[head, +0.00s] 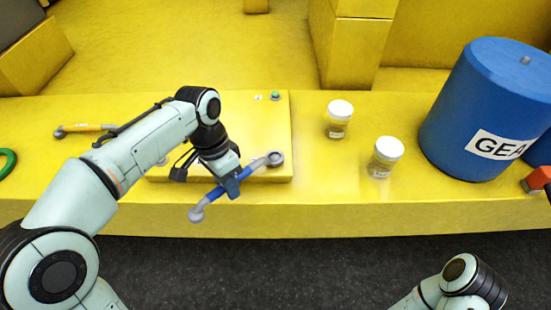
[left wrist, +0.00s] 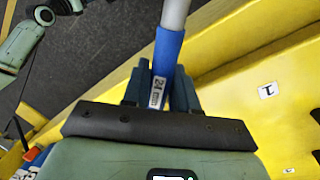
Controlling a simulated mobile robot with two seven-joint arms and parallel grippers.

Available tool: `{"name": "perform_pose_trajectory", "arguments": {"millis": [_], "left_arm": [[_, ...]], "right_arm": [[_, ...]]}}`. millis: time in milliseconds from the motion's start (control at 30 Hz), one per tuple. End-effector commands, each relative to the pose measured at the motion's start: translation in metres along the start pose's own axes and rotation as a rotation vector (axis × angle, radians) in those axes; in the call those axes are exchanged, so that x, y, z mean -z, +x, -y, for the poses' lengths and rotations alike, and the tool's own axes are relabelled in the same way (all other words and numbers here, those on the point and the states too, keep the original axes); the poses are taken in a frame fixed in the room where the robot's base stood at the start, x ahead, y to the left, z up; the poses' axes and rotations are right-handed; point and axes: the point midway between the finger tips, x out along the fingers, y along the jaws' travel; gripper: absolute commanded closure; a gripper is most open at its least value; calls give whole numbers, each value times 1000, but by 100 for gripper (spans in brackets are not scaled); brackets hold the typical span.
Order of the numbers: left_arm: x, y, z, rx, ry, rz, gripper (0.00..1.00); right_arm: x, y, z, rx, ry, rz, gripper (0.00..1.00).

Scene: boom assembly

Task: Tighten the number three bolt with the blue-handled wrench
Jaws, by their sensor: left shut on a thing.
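The blue-handled wrench (head: 250,172) is in my left gripper (head: 232,188), shut around its handle. In the head view the wrench lies slanted, its grey ring end (head: 274,158) over the near right corner of the raised yellow plate (head: 262,125). Its other grey end (head: 196,214) hangs over the yellow front face. I cannot tell whether the ring sits on a bolt. In the left wrist view the blue handle (left wrist: 168,60) carries a "24 mm" label. A green-topped bolt (head: 275,96) stands at the plate's far right corner; its small label is unreadable. I cannot identify bolt three. My right gripper is out of view.
Two white-lidded jars (head: 339,118) (head: 384,157) stand right of the plate. A big blue cylinder (head: 490,105) stands further right. A yellow-handled wrench (head: 85,127) and a green ring (head: 7,162) lie at left. A tag reading 1 (left wrist: 267,90) shows in the wrist view.

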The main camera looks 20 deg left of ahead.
Motion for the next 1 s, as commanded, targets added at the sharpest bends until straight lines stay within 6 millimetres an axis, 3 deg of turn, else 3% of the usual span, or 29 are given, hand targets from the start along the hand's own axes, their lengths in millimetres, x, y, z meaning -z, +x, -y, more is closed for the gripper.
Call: {"name": "perform_pose_trajectory", "arguments": {"millis": [1000], "left_arm": [[1,-4,14,2,103,17,100]], "right_arm": [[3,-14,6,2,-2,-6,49]]}}
